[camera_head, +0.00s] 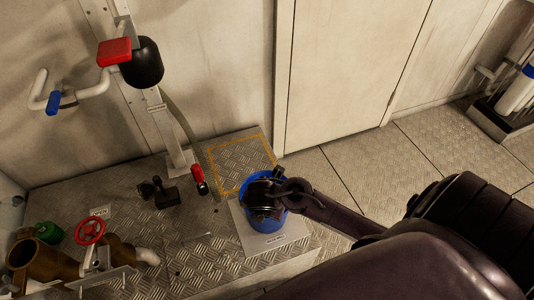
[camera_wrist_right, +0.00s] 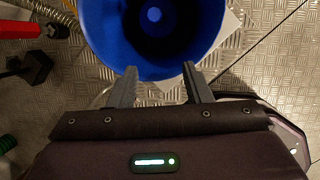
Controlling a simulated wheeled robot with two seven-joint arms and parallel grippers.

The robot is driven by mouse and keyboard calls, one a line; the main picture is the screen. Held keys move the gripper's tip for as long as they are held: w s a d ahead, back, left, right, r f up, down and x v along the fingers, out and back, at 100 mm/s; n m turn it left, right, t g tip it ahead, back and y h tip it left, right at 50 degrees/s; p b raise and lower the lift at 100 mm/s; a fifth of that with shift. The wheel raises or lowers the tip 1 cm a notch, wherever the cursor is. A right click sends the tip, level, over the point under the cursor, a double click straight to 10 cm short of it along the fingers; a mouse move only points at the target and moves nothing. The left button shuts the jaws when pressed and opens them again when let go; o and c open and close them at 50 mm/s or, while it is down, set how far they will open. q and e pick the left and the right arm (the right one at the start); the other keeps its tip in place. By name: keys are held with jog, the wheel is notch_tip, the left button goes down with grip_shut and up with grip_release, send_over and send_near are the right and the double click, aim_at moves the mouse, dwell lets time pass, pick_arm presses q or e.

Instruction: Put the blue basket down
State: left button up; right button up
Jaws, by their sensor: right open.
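The blue basket (camera_head: 262,224) stands upright on a pale labelled plate (camera_head: 252,245) near the front right of the metal platform. My right gripper (camera_head: 266,196) is over the basket and hides part of it in the head view. In the right wrist view the basket (camera_wrist_right: 152,45) is seen from above, its inside dark blue with no loose contents that I can make out. The two fingers of my right gripper (camera_wrist_right: 160,84) are spread apart at the basket's near rim; contact cannot be told. My left gripper is out of view.
A yellow-outlined square (camera_head: 243,164) on the platform behind the basket is empty. A red valve wheel (camera_head: 89,231) is at the front left. Wall panels stand behind.

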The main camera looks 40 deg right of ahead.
jog(key=s+a+f+m+g+y, duration=0.1)
jog(key=s+a+m, duration=0.2)
jog(key=s+m, duration=0.3)
jog(key=s+a+f+m+g+y, duration=0.1)
jog(key=s+m, duration=0.5)
jog(key=m, duration=0.9)
jog(key=a+f, duration=0.1)
jog(key=a, duration=0.1)
jog(key=shift+a+m+y, duration=0.3)
jog(key=shift+a+m, duration=0.05)
jog(key=shift+m, duration=0.05)
jog(key=shift+f, duration=0.15)
